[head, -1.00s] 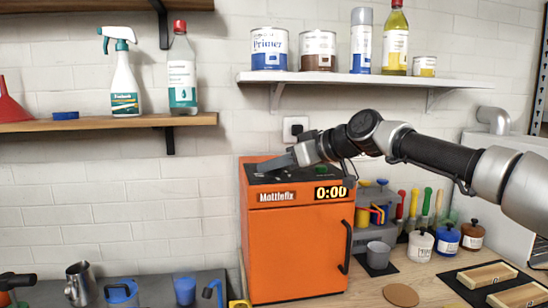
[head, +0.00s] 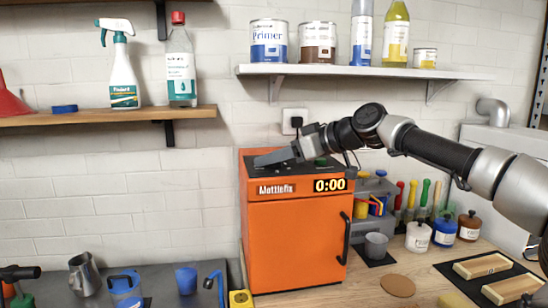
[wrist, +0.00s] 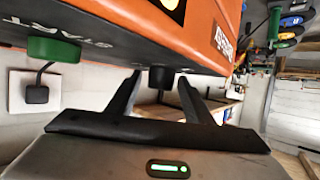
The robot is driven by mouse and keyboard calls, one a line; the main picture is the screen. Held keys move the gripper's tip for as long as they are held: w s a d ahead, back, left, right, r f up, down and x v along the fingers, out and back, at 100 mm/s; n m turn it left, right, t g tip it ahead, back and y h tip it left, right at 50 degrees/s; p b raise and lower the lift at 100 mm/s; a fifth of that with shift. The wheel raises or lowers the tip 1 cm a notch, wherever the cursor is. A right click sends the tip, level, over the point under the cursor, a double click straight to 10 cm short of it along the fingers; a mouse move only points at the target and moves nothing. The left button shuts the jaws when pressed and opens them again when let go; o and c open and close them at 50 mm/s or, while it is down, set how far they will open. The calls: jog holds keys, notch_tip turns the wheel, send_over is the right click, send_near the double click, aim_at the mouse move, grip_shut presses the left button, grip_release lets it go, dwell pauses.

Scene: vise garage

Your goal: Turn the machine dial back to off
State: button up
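The orange machine (head: 296,240) stands on the bench, with its black control panel on top and a display (head: 330,185) reading 0:00. In the head view my gripper (head: 262,160) is over the panel and hides much of it. In the wrist view the black dial (wrist: 161,77) shows between the two fingertips of my gripper (wrist: 159,84). The fingers are open, with a gap visible on each side of the dial. The green START button (wrist: 54,50) is to the left of the dial. The dial's pointer and markings cannot be made out.
A shelf (head: 370,73) with paint cans and bottles is above the machine. A wall socket (head: 295,121) is behind it. A grey cup (head: 376,245), several jars and a tool holder stand to the right. A yellow block (head: 240,300) is at the machine's left foot.

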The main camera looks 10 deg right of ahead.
jog(key=p+v, duration=0.1)
jog(key=v, duration=1.6)
jog(key=shift+d, duration=0.2)
jog(key=shift+s, duration=0.2)
jog(key=s+a+f+m+h, duration=0.15)
jog(key=s+a, duration=0.25)
jog(key=s, duration=0.4)
jog(key=s+a+m+h, duration=0.2)
jog(key=s+a, duration=0.3)
jog(key=s, duration=0.4)
jog(key=s+a+f+m+g+h, duration=0.1)
jog(key=s+f+m+g+h, duration=0.2)
jog(key=f, duration=0.8)
jog(key=s+a+f+m+g+h, duration=0.1)
jog(key=s+f+m+h, duration=0.3)
jog(key=f, duration=0.6)
notch_tip(320, 180, up, 17)
jog(key=n+p, duration=0.1)
jog(key=p, duration=1.6)
jog(key=shift+s+a+f+y, duration=0.2)
jog(key=shift+s+a+y, duration=0.1)
jog(key=shift+y, duration=0.15)
